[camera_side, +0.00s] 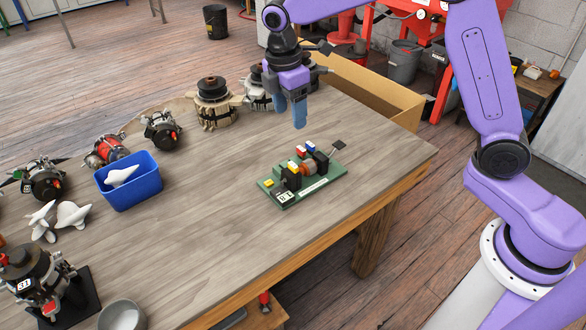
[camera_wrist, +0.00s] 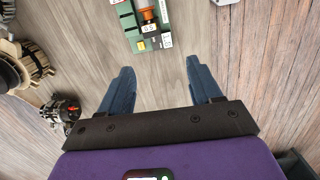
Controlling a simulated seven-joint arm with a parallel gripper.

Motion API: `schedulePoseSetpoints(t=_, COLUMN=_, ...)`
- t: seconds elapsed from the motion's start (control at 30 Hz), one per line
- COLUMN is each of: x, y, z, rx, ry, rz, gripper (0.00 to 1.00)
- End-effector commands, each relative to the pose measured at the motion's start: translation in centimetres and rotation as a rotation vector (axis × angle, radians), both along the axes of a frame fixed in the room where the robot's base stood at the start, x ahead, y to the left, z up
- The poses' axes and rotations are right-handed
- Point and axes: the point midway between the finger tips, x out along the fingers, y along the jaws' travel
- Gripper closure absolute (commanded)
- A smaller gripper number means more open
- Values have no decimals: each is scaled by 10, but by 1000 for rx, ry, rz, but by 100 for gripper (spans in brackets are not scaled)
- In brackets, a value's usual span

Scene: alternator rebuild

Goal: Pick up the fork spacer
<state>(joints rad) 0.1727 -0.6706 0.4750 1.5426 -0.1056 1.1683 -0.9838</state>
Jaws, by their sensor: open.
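I cannot tell for sure which thing is the fork spacer. White smooth pronged pieces (camera_side: 73,216) lie on the table at the left in the side view, and a similar white piece (camera_side: 122,175) lies in a blue bin (camera_side: 133,195). A green fixture (camera_side: 322,186) with a copper-coloured cylinder, black blocks and small coloured parts sits on the table's right side; it also shows at the top of the wrist view (camera_wrist: 130,24). My gripper (camera_side: 290,118) hangs above the table, behind the fixture in the side view. Its blue fingers (camera_wrist: 158,68) are apart, with nothing between them.
Several alternator assemblies (camera_side: 213,104) stand along the table's back and left. A grey bowl (camera_side: 122,315) and a black-based unit (camera_side: 38,283) are at the front left. A cardboard box (camera_side: 375,92) stands beyond the back edge. The middle of the wooden table (camera_side: 215,215) is clear.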

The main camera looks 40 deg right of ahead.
Motion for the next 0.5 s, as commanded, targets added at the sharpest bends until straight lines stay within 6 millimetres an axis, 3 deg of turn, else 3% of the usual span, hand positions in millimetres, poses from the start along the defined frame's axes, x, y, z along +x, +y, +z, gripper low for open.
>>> schedulePoseSetpoints(t=0.1, x=21, y=-4, z=-6, rx=-10, ry=9, rz=25, gripper=36)
schedulePoseSetpoints(t=0.2, x=31, y=-7, z=-8, rx=-14, ry=13, rz=40, gripper=36)
schedulePoseSetpoints(t=0.37, x=34, y=-10, z=-19, rx=-18, ry=18, rz=46, gripper=36)
schedulePoseSetpoints(t=0.5, x=33, y=-13, z=-43, rx=-19, ry=20, rz=46, gripper=36)
